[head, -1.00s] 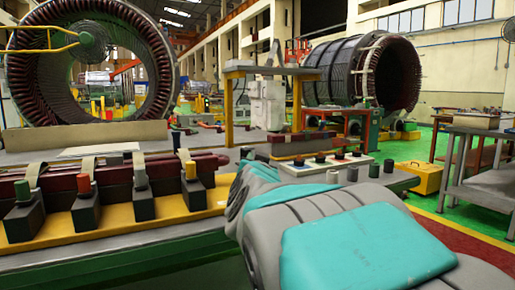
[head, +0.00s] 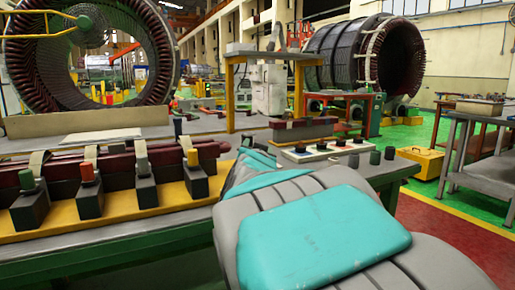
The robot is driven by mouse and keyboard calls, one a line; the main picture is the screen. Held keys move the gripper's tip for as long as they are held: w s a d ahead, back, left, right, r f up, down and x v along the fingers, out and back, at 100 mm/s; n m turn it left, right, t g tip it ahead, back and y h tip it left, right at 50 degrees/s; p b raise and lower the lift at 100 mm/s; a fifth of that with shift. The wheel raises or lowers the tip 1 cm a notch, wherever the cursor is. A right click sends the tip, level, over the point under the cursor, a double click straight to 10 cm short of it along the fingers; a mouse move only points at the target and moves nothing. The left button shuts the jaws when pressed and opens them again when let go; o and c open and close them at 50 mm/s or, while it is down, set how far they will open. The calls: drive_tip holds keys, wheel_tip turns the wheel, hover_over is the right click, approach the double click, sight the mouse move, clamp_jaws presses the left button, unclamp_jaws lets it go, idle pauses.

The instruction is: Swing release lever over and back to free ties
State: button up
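Dark red bars (head: 70,172) lie along the bench at the left, with pale strap-like bands (head: 92,154) over them. I cannot tell for sure that these bands are the ties. I cannot tell which part is the release lever. My grey and teal arm reaches from the lower right to the bench near the right end of the bars. My gripper is not visible.
A yellow box (head: 420,162) stands on the floor beyond. A grey metal table (head: 485,145) is at the right. Large stator rings stand behind.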

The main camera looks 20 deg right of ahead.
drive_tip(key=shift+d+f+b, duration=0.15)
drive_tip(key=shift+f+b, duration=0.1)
drive_tip(key=shift+b, duration=0.75)
